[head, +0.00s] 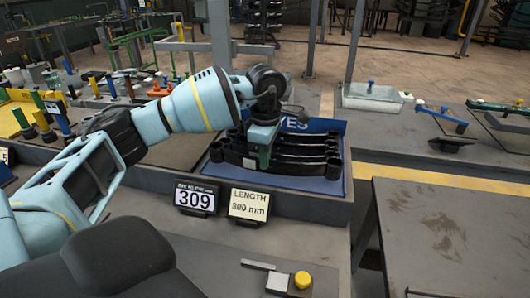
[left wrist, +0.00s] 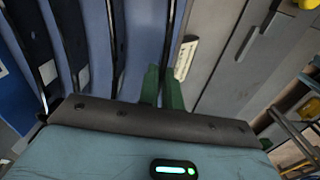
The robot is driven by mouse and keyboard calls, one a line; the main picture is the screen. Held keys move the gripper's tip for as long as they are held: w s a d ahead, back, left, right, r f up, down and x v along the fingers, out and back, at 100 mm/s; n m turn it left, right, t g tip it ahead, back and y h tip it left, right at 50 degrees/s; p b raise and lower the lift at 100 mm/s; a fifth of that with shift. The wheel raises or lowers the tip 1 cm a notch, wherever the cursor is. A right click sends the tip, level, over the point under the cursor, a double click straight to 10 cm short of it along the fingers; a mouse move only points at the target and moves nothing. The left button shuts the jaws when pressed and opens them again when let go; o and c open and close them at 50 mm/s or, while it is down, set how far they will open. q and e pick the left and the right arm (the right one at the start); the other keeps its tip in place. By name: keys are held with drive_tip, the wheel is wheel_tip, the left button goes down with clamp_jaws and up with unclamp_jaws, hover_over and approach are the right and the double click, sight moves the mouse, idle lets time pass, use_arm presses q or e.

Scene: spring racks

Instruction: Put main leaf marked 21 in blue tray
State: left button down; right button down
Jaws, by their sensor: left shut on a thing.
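Several black main leaves (head: 305,153) with rolled eyes lie side by side on a blue base with a blue back panel lettered "YES" (head: 296,124). My left gripper (head: 262,152) points down over the front leaves, its green fingers shut on one black leaf. In the left wrist view the green fingers (left wrist: 163,88) are close together, and the held leaf is mostly hidden between them. Dark leaves with pale labels (left wrist: 75,50) show to their left. No mark 21 is readable. My right gripper is not in view.
A sign reading 309 (head: 195,198) and a 300 mm length card (head: 249,205) stand in front. A yellow button (head: 302,280) is on the near bench. A clear bin (head: 372,97) and coloured tools stand on the right bench; a worn table (head: 450,230) is at right.

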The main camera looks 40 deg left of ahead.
use_arm(q)
drive_tip(key=shift+w+f, duration=0.1)
drive_tip(key=shift+f, duration=0.65)
drive_tip(key=shift+f, duration=0.15)
drive_tip(key=c, duration=1.6)
unclamp_jaws()
drive_tip(key=shift+f, duration=0.1)
wheel_tip(320, 180, up, 12)
drive_tip(key=shift+r, duration=0.15)
